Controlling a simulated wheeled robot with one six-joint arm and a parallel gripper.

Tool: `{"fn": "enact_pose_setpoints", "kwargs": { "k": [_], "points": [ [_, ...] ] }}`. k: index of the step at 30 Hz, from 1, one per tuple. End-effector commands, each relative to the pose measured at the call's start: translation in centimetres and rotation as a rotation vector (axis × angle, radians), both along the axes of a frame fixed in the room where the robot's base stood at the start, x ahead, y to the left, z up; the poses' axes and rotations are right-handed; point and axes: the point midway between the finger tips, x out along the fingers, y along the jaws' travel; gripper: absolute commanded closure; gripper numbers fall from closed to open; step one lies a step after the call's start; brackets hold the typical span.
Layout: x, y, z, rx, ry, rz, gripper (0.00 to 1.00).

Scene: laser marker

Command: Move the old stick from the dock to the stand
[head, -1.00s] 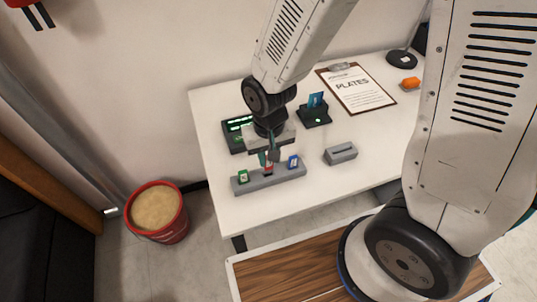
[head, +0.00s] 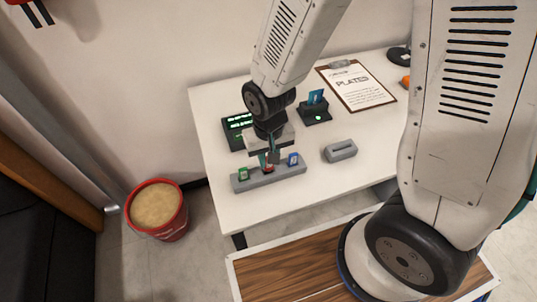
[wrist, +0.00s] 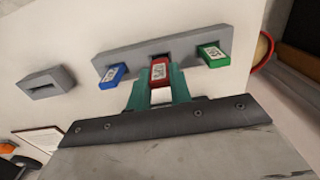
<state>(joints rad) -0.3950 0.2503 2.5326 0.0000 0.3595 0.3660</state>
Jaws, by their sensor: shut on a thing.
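My gripper (head: 268,158) is shut on a red stick (wrist: 159,72) with a pale label, held between its teal fingers. The stick is at the middle slot of a long grey three-slot stand (head: 270,178). I cannot tell how deep its end sits in the slot. A green stick (head: 243,173) and a blue stick (head: 293,159) stand in the outer slots; they also show in the wrist view, green (wrist: 214,55) and blue (wrist: 111,76). A small grey single-slot block (head: 340,150) sits to the right, its slot empty. A black dock (head: 316,116) with a green light holds a blue card-like piece (head: 316,97).
A black device with a green display (head: 237,128) stands behind my gripper. A clipboard marked PLATES (head: 357,86) lies at the back. An orange object (head: 406,81) is partly hidden by my arm. A red bucket (head: 157,210) stands on the floor left of the white table (head: 230,205).

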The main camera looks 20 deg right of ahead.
Motion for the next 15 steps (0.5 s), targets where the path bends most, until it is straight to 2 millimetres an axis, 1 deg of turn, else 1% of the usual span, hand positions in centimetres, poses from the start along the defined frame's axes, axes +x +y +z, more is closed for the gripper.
{"fn": "enact_pose_setpoints", "kwargs": {
  "k": [15],
  "points": [
    [0.00,0.00,-0.95,0.000,0.000,0.000,1.00]
  ]
}}
